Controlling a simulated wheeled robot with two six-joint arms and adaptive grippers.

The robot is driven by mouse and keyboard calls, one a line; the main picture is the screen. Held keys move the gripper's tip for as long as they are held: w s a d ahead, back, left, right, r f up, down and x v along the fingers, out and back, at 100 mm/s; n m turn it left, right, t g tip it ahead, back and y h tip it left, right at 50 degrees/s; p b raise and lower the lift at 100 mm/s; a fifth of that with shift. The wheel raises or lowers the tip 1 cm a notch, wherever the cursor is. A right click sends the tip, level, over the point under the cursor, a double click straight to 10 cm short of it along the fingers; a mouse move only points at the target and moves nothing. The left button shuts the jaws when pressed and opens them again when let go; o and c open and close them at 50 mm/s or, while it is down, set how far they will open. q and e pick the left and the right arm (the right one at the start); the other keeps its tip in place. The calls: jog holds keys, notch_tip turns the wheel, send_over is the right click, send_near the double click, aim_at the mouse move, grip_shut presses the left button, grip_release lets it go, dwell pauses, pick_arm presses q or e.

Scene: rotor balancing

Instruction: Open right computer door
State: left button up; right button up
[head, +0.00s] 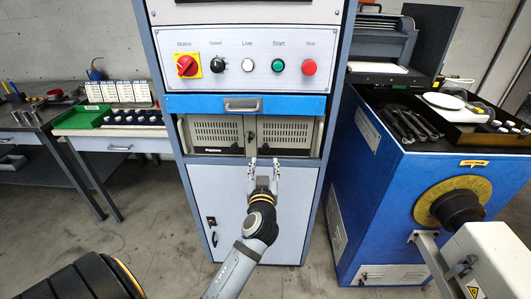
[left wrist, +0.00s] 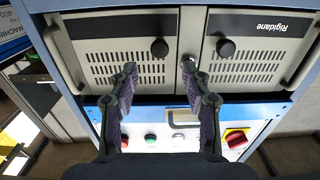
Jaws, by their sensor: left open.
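The computer unit sits in a bay of the tall cabinet, with two grey vented doors. The right computer door (head: 290,136) looks shut. In the left wrist view, which is turned over, this door (left wrist: 105,65) is on the left, with a round black knob (left wrist: 159,48). The left door (head: 212,134), marked Rigidane, also looks shut. My left gripper (head: 264,164) is open and empty in front of the bay's lower edge. My right gripper is not in view.
A blue drawer with a handle (head: 243,104) is just above the bay, below a control panel (head: 247,65) with buttons. A white lower cabinet door (head: 230,205) is beneath. A blue machine (head: 385,195) stands close at right, a workbench (head: 118,143) at left.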

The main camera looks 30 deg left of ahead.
aim_at(266, 150)
pick_arm(q)
jog(key=p+x, duration=0.1)
jog(key=x, duration=0.6)
jog(key=shift+w+a+f, duration=0.1)
jog(key=shift+w+a, duration=0.05)
jog(key=shift+w, duration=0.2)
jog(key=shift+c, duration=0.4)
grip_shut()
